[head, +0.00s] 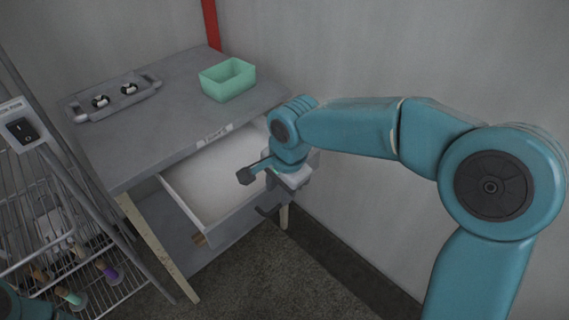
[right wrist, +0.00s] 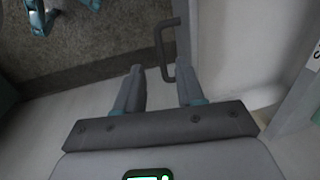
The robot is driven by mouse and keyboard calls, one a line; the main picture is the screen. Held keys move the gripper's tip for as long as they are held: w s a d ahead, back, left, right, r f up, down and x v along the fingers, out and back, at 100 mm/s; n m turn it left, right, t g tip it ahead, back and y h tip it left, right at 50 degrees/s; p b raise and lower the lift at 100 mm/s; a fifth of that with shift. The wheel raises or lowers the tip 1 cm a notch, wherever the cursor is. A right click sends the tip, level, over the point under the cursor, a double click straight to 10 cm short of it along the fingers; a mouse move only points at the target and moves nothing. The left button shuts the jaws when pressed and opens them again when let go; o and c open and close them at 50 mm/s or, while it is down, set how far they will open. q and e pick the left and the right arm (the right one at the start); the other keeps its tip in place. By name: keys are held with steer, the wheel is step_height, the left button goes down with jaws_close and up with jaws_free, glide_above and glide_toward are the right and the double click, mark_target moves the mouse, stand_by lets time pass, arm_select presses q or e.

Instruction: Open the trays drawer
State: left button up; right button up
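The drawer (head: 238,224) under the grey table is pulled out, its pale, empty-looking interior (head: 205,180) showing in the head view. A label (head: 214,135) on the table edge above it is too small to read surely. The dark bar handle (right wrist: 160,48) on the drawer front shows in the right wrist view. My right gripper (right wrist: 160,76) is open, with its two fingers apart and the handle just ahead, between the fingertips in the picture; I see no grip on it. In the head view the right gripper (head: 262,180) is over the drawer's front. My left gripper is out of view.
A green bin (head: 228,80) and a grey tray (head: 115,97) with black-and-white items stand on the table (head: 165,120). A wire rack (head: 60,230) with spools stands at the left. The wall is close on the right; carpet floor lies in front.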

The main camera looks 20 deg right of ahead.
step_height(320, 180, up, 10)
steer(key=s+p, duration=0.1)
steer(key=shift+s+d+f, duration=0.2)
steer(key=shift+s+d, duration=0.1)
steer(key=shift+d, duration=0.05)
